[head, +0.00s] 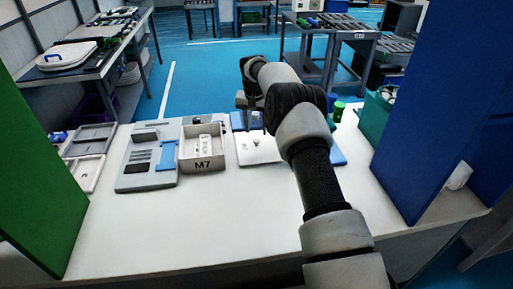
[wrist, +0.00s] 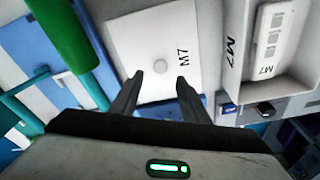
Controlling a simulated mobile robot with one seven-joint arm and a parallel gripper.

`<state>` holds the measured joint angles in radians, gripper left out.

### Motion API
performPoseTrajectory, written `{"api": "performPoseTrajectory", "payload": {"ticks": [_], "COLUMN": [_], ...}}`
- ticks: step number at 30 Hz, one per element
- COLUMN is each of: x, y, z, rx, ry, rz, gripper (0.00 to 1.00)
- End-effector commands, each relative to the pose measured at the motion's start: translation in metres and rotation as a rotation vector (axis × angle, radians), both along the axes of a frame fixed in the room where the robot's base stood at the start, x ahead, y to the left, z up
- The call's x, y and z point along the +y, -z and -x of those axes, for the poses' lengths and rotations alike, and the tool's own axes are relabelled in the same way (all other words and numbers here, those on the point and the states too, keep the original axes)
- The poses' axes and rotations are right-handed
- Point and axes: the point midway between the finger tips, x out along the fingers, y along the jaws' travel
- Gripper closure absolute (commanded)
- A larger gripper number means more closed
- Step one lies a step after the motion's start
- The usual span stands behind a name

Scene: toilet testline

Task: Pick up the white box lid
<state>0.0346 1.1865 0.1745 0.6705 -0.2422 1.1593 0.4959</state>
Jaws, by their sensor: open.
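The white box lid (head: 258,148) lies flat on the white table, just right of the open white box marked M7 (head: 203,148). In the wrist view the lid (wrist: 150,40) shows a round knob (wrist: 160,66) in its middle and the letters M7. My gripper (wrist: 158,78) is open and empty. Its two fingers point at the lid, one to each side of the knob in the picture; I cannot tell the height above it. In the head view my arm hides part of the area right of the lid.
The M7 box holds a pale labelled item (wrist: 268,40). A grey tray (head: 150,158) with dark parts stands left of it. A green cylinder (wrist: 65,30) is near the gripper. Green (head: 40,180) and blue (head: 440,120) panels flank the table. The table's front is clear.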

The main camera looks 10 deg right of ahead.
Motion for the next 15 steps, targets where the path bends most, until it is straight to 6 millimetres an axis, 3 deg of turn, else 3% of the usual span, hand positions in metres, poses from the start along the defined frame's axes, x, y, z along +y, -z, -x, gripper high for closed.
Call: {"api": "performPoseTrajectory", "payload": {"ticks": [9,15], "x": [0.0,-0.001], "y": [0.043,0.051], "z": [0.001,-0.001], "rx": [0.003,0.0], "ry": [0.0,0.0], "rz": [0.0,0.0], "gripper": [0.58,0.58]}}
